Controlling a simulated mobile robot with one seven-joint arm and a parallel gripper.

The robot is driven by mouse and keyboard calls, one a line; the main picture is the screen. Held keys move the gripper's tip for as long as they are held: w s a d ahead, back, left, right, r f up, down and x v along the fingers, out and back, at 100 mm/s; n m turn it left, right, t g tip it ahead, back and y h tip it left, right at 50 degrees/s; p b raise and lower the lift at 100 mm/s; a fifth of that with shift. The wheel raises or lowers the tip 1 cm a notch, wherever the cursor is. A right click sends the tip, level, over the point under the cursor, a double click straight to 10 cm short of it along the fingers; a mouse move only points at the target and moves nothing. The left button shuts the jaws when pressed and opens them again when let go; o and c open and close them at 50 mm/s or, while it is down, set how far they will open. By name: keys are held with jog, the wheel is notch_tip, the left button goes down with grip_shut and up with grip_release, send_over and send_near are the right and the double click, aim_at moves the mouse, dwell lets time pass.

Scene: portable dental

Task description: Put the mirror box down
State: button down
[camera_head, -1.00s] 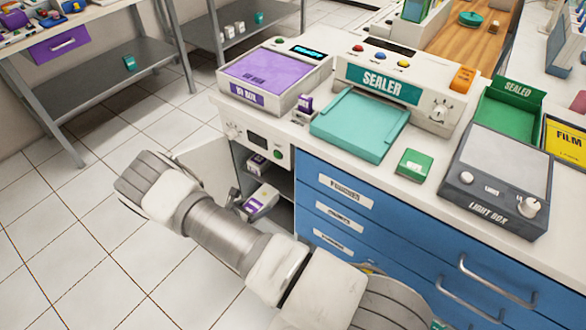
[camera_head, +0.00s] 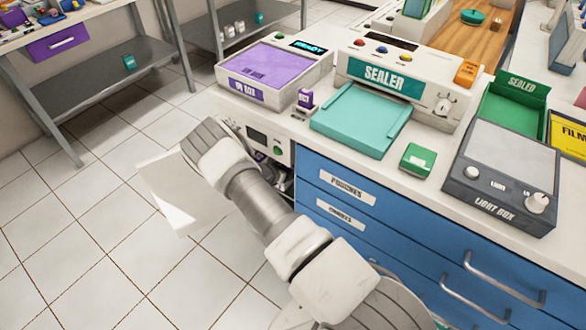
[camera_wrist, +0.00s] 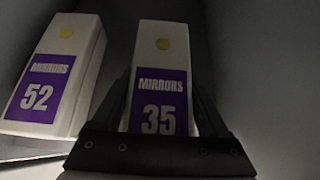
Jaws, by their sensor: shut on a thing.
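In the wrist view a white box with a purple label reading MIRRORS 35 (camera_wrist: 160,62) and a yellow dot stands between my gripper's fingers (camera_wrist: 165,100). My gripper is shut on it. A second white box, labelled MIRRORS 52 (camera_wrist: 52,85), is to its left, apart from it and slightly tilted in the picture. Both are in a dark grey enclosed space. In the head view my forearm reaches into the open cabinet below the counter and hides most of its inside. Whether the held box touches the surface below cannot be told.
The white cabinet door (camera_head: 180,195) stands open on the left. Blue drawers (camera_head: 335,190) are to the right. On the counter are a purple-lidded UV box (camera_head: 262,72), the sealer (camera_head: 385,82) with its teal tray (camera_head: 360,120), and a light box (camera_head: 500,180). Tiled floor lies free at left.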

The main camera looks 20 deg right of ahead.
jog(key=shift+w+d, duration=0.5)
jog(key=shift+d, duration=0.3)
jog(key=shift+a+f, duration=0.15)
jog(key=shift+f, duration=0.1)
jog(key=shift+f+b, duration=0.25)
jog(key=shift+b, duration=0.05)
grip_release()
jog(key=shift+s, duration=0.1)
jog(key=shift+r, duration=0.1)
